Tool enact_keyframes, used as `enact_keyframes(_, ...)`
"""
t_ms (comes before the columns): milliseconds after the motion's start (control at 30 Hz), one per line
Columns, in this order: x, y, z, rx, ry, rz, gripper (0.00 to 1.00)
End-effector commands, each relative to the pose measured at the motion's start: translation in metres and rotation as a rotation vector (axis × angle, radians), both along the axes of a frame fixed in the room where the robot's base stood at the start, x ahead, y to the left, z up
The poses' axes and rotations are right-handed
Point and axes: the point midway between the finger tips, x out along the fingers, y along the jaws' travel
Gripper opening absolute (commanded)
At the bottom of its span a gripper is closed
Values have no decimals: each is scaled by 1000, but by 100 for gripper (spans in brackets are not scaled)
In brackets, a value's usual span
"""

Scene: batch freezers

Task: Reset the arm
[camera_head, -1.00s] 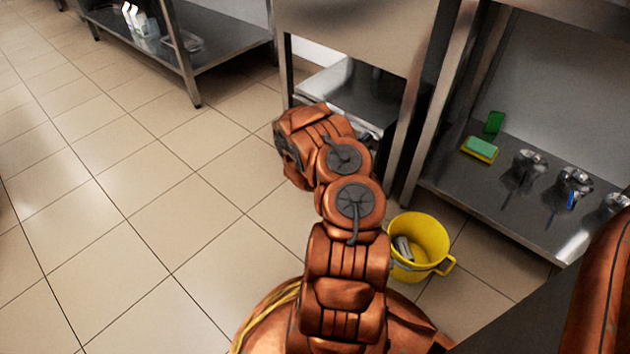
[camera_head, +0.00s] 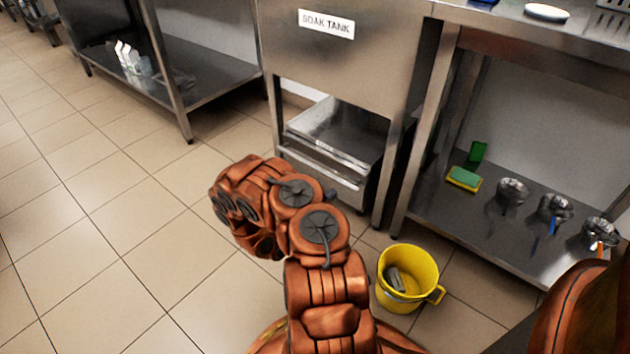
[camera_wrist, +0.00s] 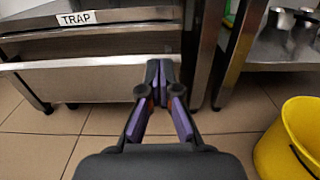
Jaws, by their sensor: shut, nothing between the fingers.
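My gripper (camera_wrist: 158,72) shows in the wrist view with its dark and purple fingers together and nothing between them. It points toward the metal front of a low unit labelled TRAP (camera_wrist: 90,82); I cannot tell how far apart they are. In the head view my orange arm is folded above the floor in the middle, and it hides the gripper.
A soak tank (camera_head: 345,60) stands ahead, with an open-topped metal trap box (camera_head: 325,178) under it. A yellow bucket (camera_head: 425,262) stands on the floor right of my arm. A steel shelf (camera_head: 480,225) holds a sponge (camera_head: 464,179) and several metal cups. Tiled floor at left is clear.

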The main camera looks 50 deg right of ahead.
Motion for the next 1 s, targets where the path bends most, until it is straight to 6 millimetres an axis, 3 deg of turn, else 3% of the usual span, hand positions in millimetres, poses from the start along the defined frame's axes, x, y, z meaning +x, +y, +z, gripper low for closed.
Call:
enact_keyframes(267, 0, 2, 1, -1, -1, -1, 0)
enact_keyframes(367, -1, 0, 14, -12, -6, -13, 0)
enact_keyframes(467, -4, -4, 48, -42, -25, -46, 0)
enact_keyframes(667, -17, -9, 151, -127, -100, -161, 0)
enact_keyframes(800, -31, -4, 218, -173, -161, -247, 0)
enact_keyframes(1000, -53, 13, 302, -213, -266, -370, 0)
